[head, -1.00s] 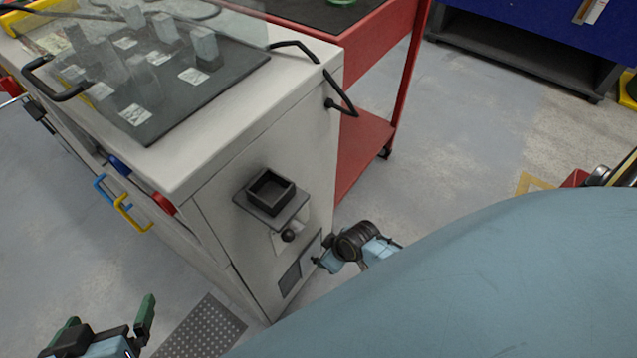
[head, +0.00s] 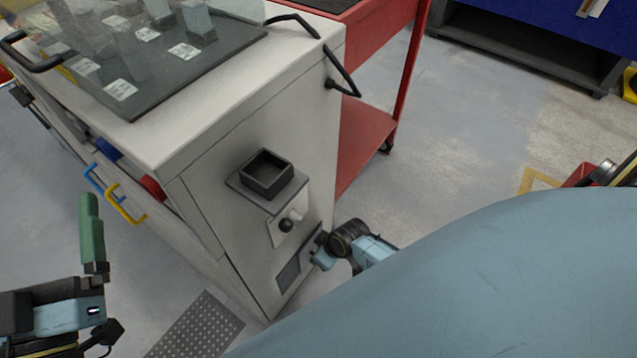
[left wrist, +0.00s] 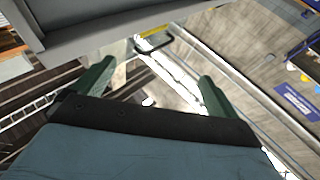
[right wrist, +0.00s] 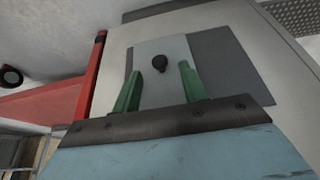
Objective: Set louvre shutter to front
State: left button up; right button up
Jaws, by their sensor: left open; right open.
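The louvre shutter is low on the cabinet's end face. In the head view the dark panel (head: 289,273) shows low on the end face. My right gripper (head: 320,250) is close to it. My left gripper (left wrist: 154,74) is open and empty, away at lower left.
Above the shutter are a black ball-knob lever (head: 287,225) and a small black tray (head: 267,175). Coloured handles (head: 122,205) line the cabinet's long side. A red cart (head: 375,125) stands behind. A perforated floor plate (head: 197,328) lies in front.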

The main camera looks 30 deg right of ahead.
pick_arm(q)
jog(key=shift+s+a+r+t+h+b, duration=0.1)
jog(key=shift+s+r+t+h+b, duration=0.2)
jog(key=shift+s+r+t+b, duration=0.4)
jog(key=shift+s+a+r+t+h+b, duration=0.1)
jog(key=shift+s+r+t+h+b, duration=0.25)
jog(key=shift+r+t, duration=0.65)
pick_arm(e)
jog(key=shift+x, duration=1.5)
pick_arm(q)
jog(key=shift+f, duration=0.1)
pick_arm(e)
jog(key=shift+c, duration=0.3)
grip_shut()
